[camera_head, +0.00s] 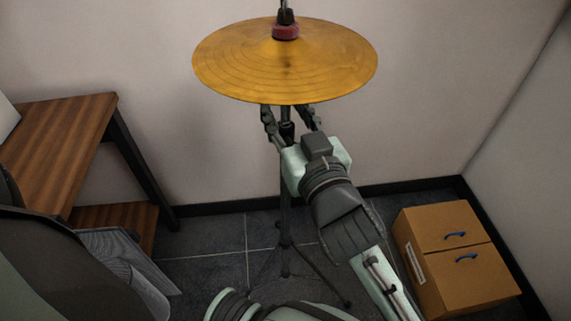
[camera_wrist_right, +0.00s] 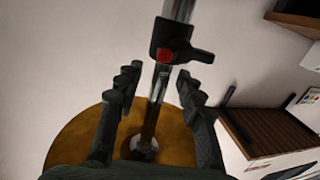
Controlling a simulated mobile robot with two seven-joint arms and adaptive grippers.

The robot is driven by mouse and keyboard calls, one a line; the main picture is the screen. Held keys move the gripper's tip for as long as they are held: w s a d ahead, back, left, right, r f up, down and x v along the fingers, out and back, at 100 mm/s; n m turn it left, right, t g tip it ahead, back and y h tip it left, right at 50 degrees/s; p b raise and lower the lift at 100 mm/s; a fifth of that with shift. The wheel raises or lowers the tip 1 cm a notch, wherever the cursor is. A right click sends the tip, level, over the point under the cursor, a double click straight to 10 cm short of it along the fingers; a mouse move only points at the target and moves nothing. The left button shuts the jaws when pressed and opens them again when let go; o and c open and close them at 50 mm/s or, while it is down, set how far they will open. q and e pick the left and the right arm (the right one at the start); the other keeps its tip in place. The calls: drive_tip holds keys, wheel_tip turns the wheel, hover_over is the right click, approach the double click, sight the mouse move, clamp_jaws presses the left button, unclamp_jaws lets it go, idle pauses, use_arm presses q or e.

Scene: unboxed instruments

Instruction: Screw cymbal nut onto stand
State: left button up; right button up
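A gold cymbal (camera_head: 235,70) sits on a dark stand (camera_head: 285,215). On its top are a red washer-like piece (camera_head: 285,33) and a dark piece (camera_head: 286,17) around the rod; I cannot tell whether the dark piece is the cymbal nut. My right gripper (camera_head: 286,112) is below the cymbal, its fingers spread on either side of the stand's pole. My left gripper is not in view.
A brown wooden desk (camera_head: 62,135) stands at the left, with a dark object that looks like a chair (camera_head: 60,265) in front. Walls close in behind and right. The stand's legs spread on the tiled floor.

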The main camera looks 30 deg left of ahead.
drive_tip(key=v, duration=1.2)
